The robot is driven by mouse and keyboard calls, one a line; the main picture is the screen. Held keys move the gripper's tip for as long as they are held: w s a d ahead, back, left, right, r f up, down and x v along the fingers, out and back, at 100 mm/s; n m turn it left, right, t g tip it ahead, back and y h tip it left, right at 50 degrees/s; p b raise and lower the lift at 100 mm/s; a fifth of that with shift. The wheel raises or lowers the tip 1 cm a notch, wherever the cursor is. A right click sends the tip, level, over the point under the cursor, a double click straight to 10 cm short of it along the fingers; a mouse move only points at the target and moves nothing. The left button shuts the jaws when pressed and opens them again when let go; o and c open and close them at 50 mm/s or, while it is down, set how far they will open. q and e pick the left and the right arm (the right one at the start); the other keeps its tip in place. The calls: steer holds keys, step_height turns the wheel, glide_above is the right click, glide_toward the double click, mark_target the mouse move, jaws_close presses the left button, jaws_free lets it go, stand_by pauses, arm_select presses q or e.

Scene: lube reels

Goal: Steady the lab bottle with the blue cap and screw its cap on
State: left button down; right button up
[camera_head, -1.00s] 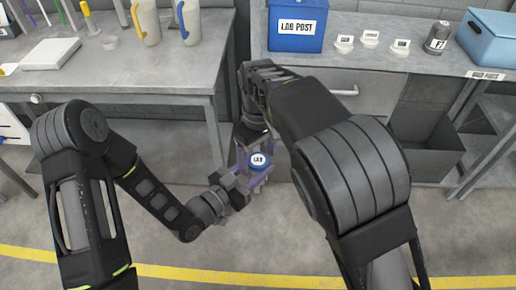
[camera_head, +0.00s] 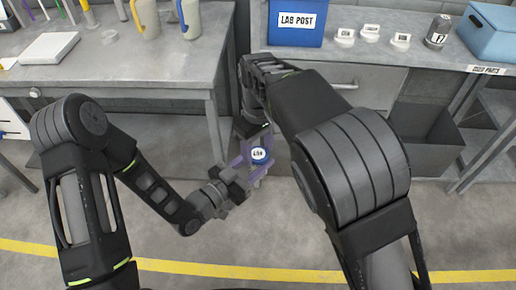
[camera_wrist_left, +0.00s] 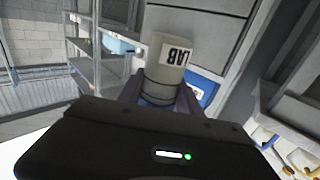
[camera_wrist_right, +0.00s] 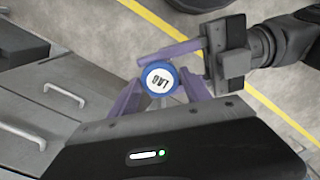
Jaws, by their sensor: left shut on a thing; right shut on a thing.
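The lab bottle's blue cap (camera_head: 258,155), with a white "LAB" top, shows between my grippers in the head view. It shows from above in the right wrist view (camera_wrist_right: 158,78). The grey bottle body (camera_wrist_left: 167,72) shows in the left wrist view with its "LAB" label upside down in the picture. My left gripper (camera_head: 250,168) comes from the side and is shut on the bottle, held up off the floor. My right gripper (camera_wrist_right: 160,84) is shut around the cap, one purple finger on each side. The thread under the cap is hidden.
A grey bench (camera_head: 150,70) stands at the left and a counter with drawers (camera_head: 365,82) at the right. A blue "LAB POST" box (camera_head: 296,28) and several small labelled things stand on the counter. Open floor lies below the grippers.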

steer(key=shift+c, duration=0.5)
steer(key=shift+m, duration=1.3)
steer(key=o, duration=1.5)
steer(key=shift+o, duration=0.2)
steer(key=shift+r, duration=2.3)
